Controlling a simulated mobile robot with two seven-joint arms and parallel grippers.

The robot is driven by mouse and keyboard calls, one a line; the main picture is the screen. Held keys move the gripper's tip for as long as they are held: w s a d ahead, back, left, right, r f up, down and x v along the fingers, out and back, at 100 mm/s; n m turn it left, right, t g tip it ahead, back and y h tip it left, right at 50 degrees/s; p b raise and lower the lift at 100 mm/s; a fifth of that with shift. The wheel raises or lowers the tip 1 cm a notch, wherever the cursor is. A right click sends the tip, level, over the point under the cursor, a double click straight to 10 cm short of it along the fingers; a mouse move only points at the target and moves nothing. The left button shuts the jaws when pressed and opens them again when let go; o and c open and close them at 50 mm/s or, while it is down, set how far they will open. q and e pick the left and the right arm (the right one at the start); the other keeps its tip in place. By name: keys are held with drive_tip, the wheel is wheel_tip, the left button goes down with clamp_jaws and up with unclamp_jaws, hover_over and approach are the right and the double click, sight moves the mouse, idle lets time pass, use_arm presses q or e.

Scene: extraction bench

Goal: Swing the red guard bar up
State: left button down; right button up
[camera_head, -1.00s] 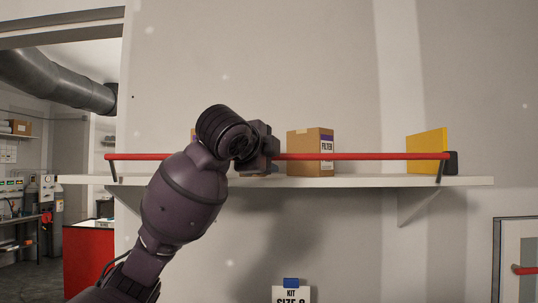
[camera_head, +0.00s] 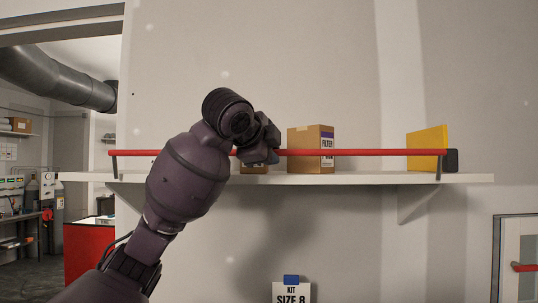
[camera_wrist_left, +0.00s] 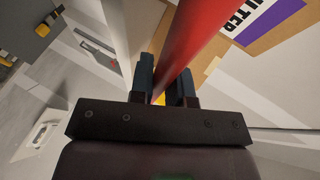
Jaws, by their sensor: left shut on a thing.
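The red guard bar (camera_head: 370,153) runs level across the front of the white shelf (camera_head: 400,179), on a dark arm at each end. My left gripper (camera_head: 268,150) is at the bar, left of its middle, and hides a stretch of it. In the left wrist view the bar (camera_wrist_left: 197,40) passes between the two dark fingers (camera_wrist_left: 168,88), and the gripper is shut on it. A cardboard filter box (camera_head: 305,149) stands on the shelf behind the bar, right of the gripper. My right gripper is not in view.
A second box (camera_head: 254,168) shows partly behind my left gripper. A yellow panel (camera_head: 426,148) and a small dark block (camera_head: 452,160) are at the shelf's right end. The wall above the shelf is clear.

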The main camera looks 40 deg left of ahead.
use_arm(q)
drive_tip(key=shift+w+a+r+n+g+h, duration=0.15)
drive_tip(key=shift+w+a+n+g+h, duration=0.2)
drive_tip(key=shift+g+h, duration=0.35)
drive_tip(key=c, duration=1.1)
unclamp_jaws()
drive_tip(key=b+v, duration=0.1)
drive_tip(key=v, duration=0.9)
drive_tip(key=shift+s+d+r, duration=0.2)
drive_tip(key=shift+s+r, duration=0.05)
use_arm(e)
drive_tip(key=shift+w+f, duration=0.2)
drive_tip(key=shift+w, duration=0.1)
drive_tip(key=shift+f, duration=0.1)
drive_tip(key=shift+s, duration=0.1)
